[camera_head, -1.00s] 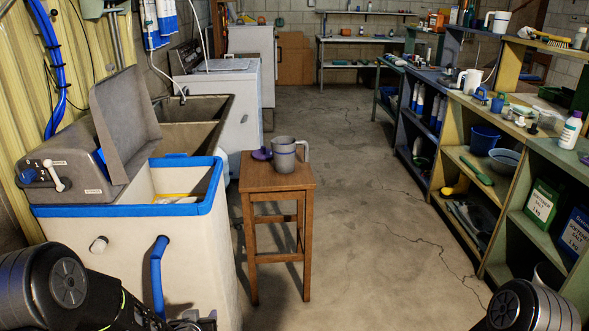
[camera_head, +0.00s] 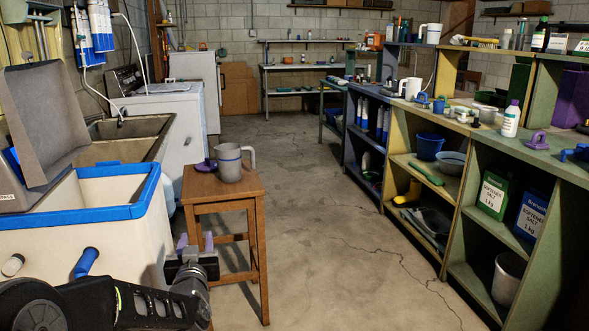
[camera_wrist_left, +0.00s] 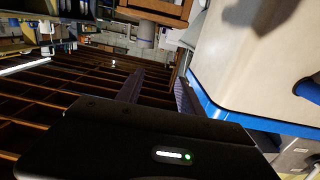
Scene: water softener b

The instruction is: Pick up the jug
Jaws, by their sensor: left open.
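The grey jug (camera_head: 229,163) stands upright on the wooden stool (camera_head: 245,186), its handle towards the right. A purple object (camera_head: 205,165) lies beside it on the stool. My left gripper (camera_head: 195,242) is open and empty, with its purple fingers pointing up in front of the stool, below the level of its top. The left wrist view looks upside down; the jug (camera_wrist_left: 147,32) shows beyond and between the open fingers (camera_wrist_left: 158,92), apart from them. My right gripper is not in view.
A white tank with a blue rim (camera_head: 140,211) stands left of the stool, close to my left arm. Shelves (camera_head: 470,205) with bottles, bowls and salt boxes line the right side. The concrete floor (camera_head: 310,220) between them is clear.

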